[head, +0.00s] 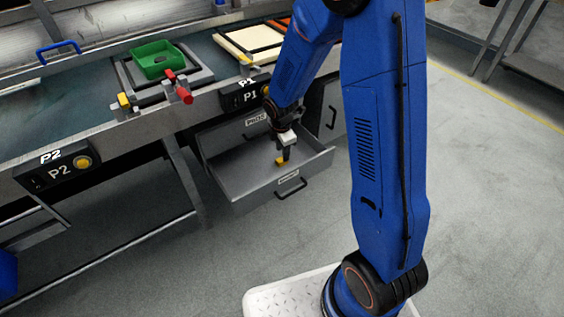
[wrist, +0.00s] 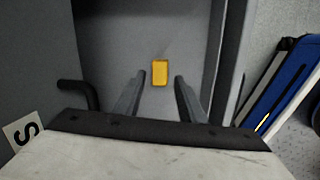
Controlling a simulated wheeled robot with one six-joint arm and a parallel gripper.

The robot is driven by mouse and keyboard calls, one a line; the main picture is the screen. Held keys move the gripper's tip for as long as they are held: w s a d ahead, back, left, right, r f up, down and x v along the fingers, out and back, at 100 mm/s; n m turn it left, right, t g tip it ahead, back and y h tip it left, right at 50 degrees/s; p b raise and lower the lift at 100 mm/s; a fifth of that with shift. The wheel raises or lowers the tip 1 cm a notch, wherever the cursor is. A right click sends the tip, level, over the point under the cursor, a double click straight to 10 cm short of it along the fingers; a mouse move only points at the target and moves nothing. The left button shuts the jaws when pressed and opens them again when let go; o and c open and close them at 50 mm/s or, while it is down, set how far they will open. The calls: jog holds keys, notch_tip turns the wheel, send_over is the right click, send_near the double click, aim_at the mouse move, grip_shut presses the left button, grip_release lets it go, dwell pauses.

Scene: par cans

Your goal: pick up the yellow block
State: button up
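The yellow block (head: 280,162) lies on the floor of the open grey drawer (head: 240,190) under the bench. In the wrist view the yellow block (wrist: 160,73) sits between and a little beyond my two gripper fingers, with a gap on each side. My gripper (head: 285,154) points down into the drawer in the head view, close above the block. In the wrist view my gripper (wrist: 159,78) is open and empty. How far the fingertips are above the drawer floor is hard to tell.
Bare floor lies in front.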

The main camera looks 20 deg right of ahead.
jog(key=shift+w+f, duration=0.15)
jog(key=shift+f, duration=1.1)
jog(key=shift+w+f, duration=0.15)
jog(key=shift+f, duration=1.1)
jog(key=c, duration=0.9)
